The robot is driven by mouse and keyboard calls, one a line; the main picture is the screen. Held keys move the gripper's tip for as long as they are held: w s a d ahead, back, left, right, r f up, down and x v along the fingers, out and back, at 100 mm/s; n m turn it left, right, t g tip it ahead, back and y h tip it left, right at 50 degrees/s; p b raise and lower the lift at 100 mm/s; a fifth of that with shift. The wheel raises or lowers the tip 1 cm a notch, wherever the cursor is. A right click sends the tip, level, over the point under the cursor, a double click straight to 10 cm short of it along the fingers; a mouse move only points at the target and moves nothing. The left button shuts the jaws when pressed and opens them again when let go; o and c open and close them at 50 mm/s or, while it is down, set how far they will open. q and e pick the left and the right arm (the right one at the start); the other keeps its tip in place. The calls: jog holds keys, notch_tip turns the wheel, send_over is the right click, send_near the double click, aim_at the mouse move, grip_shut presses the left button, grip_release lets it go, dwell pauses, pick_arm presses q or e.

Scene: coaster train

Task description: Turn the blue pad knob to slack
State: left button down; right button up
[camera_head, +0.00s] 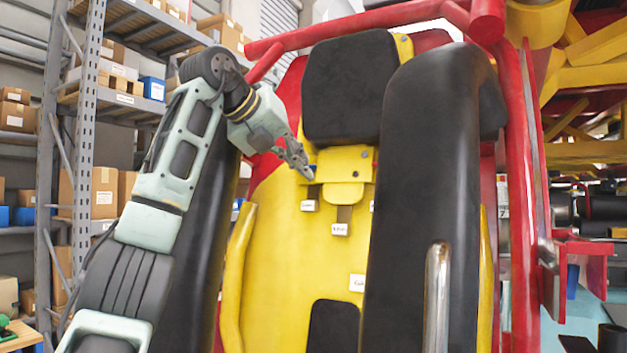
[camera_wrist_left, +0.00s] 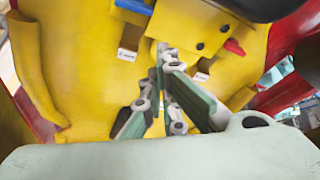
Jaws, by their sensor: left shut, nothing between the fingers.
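The blue knob (camera_wrist_left: 135,6) shows at the top edge of the left wrist view, cut off by the frame, on the yellow seat panel (camera_wrist_left: 85,45). In the head view it is mostly hidden by my fingers, so its setting cannot be read. My left gripper (camera_head: 308,174) is shut and empty in front of the left side of the yellow block under the black headrest (camera_head: 349,90). In the left wrist view, the shut fingertips (camera_wrist_left: 163,50) are below and right of the blue knob, apart from it in the picture. My right gripper is not in view.
A red knob (camera_wrist_left: 235,47) is on the right of the yellow block. Small white labels (camera_head: 339,229) sit below the block. A thick black padded bar (camera_head: 425,190) covers the seat's right side. Red tubes (camera_head: 521,200) frame the seat. Shelves with boxes stand at left.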

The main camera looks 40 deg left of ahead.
pick_arm(q)
jog(key=s, duration=0.2)
jog(key=m+g+y+p, duration=0.1)
jog(key=m+y+p, duration=0.1)
jog(key=m, duration=0.2)
send_near(312, 206)
jog(key=x, duration=0.5)
jog(key=r+p, duration=0.1)
jog(key=w+r+p, duration=0.1)
jog(key=r+p, duration=0.1)
jog(key=shift+w+a+r, duration=0.2)
jog(key=shift+a, duration=0.15)
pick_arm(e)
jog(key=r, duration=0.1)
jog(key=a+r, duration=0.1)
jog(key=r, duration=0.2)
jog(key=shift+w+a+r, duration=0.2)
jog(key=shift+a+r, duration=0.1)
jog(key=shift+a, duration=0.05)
